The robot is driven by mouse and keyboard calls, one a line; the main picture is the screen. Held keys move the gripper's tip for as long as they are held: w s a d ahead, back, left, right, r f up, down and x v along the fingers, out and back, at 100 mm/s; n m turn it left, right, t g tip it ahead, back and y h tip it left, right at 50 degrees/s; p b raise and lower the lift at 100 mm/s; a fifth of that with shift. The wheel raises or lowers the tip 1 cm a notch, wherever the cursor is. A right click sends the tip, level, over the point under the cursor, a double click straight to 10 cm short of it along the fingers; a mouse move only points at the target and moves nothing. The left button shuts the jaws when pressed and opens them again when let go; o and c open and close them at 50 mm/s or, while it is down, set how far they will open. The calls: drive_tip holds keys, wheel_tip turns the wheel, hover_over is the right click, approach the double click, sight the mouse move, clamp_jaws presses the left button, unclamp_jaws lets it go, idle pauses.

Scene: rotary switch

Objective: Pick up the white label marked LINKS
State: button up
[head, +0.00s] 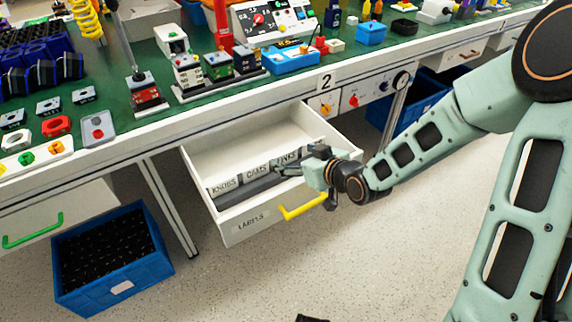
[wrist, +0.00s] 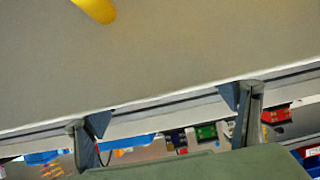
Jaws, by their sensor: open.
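The white label marked LINKS (head: 291,156) stands at the right end of a row of labels in the open drawer, in the head view. Only part of its lettering shows; my gripper hides some of it. The white labels KNOBS (head: 223,186) and CAMS (head: 257,171) stand to its left. My gripper (head: 284,169) is at the right side of the drawer, close to LINKS; I cannot tell whether it touches. In the wrist view the two fingers (wrist: 165,122) are spread apart with no label visible between them.
The white drawer (head: 237,223) has a yellow handle (head: 302,206) and is marked LABELS in front. The green bench (head: 130,115) above it is crowded with parts. A blue crate (head: 72,297) stands on the floor at left.

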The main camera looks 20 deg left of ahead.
sight(286, 162)
drive_tip(key=x, duration=0.3)
drive_tip(key=shift+b, duration=0.3)
drive_tip(key=shift+d, duration=0.1)
drive_tip(key=c, duration=1)
drive_tip(key=shift+r, duration=0.1)
